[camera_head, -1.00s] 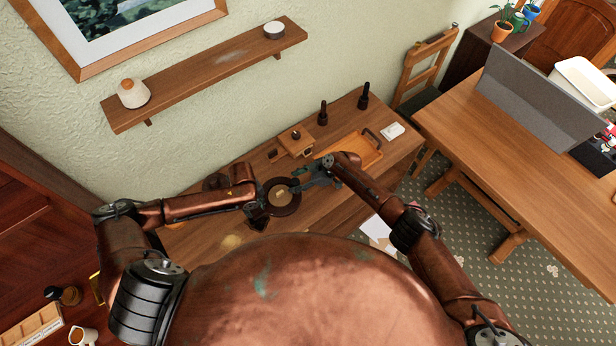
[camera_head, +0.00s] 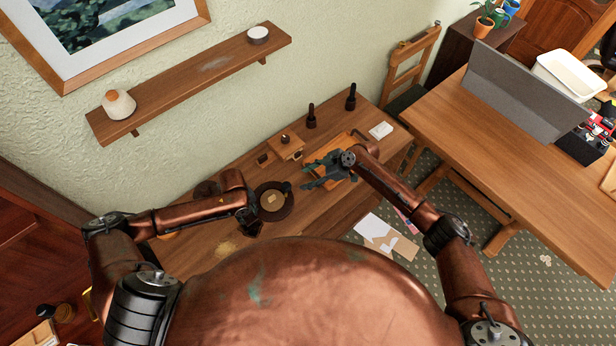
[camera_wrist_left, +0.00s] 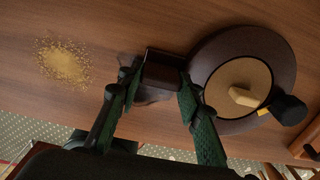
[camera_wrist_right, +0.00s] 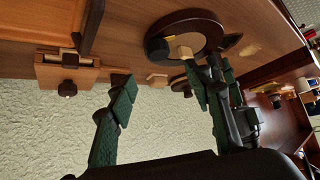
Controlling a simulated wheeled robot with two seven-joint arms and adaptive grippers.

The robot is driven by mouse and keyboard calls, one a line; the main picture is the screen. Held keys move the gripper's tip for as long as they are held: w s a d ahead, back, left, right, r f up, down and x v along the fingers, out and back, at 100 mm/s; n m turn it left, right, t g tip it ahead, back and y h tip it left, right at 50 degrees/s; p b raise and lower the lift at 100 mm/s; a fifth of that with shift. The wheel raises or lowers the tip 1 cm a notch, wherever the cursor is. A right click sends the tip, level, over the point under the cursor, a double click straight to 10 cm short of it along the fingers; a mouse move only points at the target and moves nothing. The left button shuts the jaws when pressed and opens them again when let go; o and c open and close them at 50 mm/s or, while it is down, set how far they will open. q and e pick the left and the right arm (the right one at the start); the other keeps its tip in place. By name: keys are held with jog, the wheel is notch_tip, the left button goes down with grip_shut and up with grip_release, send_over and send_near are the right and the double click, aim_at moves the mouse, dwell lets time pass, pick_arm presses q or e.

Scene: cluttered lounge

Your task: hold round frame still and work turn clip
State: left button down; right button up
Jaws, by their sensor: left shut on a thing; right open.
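The round frame (camera_head: 262,211), a dark brown ring around a tan disc, lies on the wooden bench (camera_head: 190,259). It also shows in the left wrist view (camera_wrist_left: 213,52). A pale wooden turn clip (camera_wrist_left: 243,97) sits on the disc, and a black knob (camera_wrist_left: 288,108) is at the rim. My left gripper (camera_wrist_left: 160,78) is shut on a dark block (camera_wrist_left: 163,72) at the frame's side. It shows beside the frame in the head view (camera_head: 254,222). My right gripper (camera_head: 308,174) is open and empty, right of the frame; its spread fingers show in the right wrist view (camera_wrist_right: 165,100).
A small wooden box with a knob (camera_head: 286,148) and an orange tray (camera_head: 338,146) stand behind. Yellowish grains (camera_wrist_left: 63,61) lie on the bench. A shelf (camera_head: 200,78) hangs above.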

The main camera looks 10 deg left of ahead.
aim_at(287, 186)
jog(key=a+r+h, duration=0.3)
jog(key=a+h, duration=0.1)
jog(key=x, duration=1.1)
jog(key=shift+d+f, duration=0.3)
jog(key=shift+f, duration=0.05)
jog(key=shift+c, duration=0.5)
jog(key=c, duration=1)
jog(key=shift+c, duration=0.2)
